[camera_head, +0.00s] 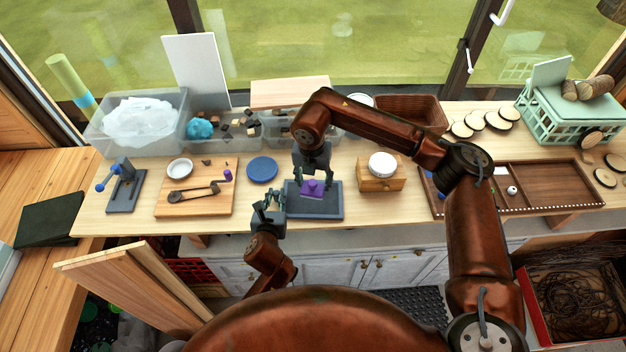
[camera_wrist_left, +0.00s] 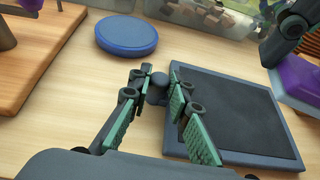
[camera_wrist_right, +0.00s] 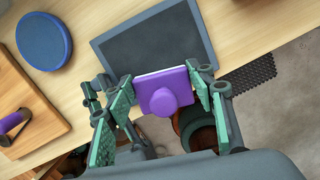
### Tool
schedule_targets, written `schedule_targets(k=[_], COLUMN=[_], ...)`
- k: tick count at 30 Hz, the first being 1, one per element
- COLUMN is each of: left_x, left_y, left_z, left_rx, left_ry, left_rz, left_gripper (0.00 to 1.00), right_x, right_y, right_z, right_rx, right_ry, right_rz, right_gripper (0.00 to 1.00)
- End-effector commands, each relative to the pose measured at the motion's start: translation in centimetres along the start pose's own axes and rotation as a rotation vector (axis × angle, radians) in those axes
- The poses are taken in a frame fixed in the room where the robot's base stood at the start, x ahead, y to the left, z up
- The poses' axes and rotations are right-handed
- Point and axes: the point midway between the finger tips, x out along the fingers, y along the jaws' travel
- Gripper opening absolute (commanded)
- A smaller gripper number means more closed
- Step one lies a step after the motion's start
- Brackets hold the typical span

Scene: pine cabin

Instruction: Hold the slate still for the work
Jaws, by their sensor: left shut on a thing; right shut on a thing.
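The slate (camera_head: 328,209) is a dark framed slab lying flat near the front edge of the bench; it also shows in the left wrist view (camera_wrist_left: 235,110) and right wrist view (camera_wrist_right: 155,45). My left gripper (camera_head: 270,199) is shut on a small dark round knob (camera_wrist_left: 157,88) at the slate's left side. My right gripper (camera_head: 313,181) is shut on a purple block with a round knob (camera_wrist_right: 165,98) and a pale underside. The block is over the slate; I cannot tell whether it touches.
A wooden board with tools (camera_head: 198,205) is to the left, a small wooden box with a white lid (camera_head: 381,181) to the right. A brown tray (camera_head: 535,196) is farther right. Clear bins stand behind.

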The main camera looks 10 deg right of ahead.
Motion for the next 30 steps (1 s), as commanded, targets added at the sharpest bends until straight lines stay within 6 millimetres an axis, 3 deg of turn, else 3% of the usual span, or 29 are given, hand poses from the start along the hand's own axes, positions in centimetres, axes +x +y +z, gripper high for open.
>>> schedule_targets(k=[5, 6, 14, 24, 30], left_x=[0.0, 0.0, 0.0, -0.3, -2.9], left_y=[0.0, 0.0, 0.0, 0.0, 0.0], left_z=[0.0, 0.0, 0.0, 0.0, 0.0], left_rx=[0.0, 0.0, 0.0, 0.0, 0.0], left_ry=[0.0, 0.0, 0.0, 0.0, 0.0], left_rz=[0.001, 0.001, 0.0, 0.0, -0.001], left_gripper=[0.0, 0.19, 0.37, 0.38, 0.38], right_x=[0.0, 0.0, 0.0, 0.0, 0.0], right_y=[0.0, 0.0, 0.0, 0.0, 0.0], right_z=[0.0, 0.0, 0.0, 0.0, 0.0], right_rx=[0.0, 0.0, 0.0, 0.0, 0.0], right_ry=[0.0, 0.0, 0.0, 0.0, 0.0], right_rz=[0.0, 0.0, 0.0, 0.0, 0.0], right_gripper=[0.11, 0.11, 0.11, 0.11, 0.11])
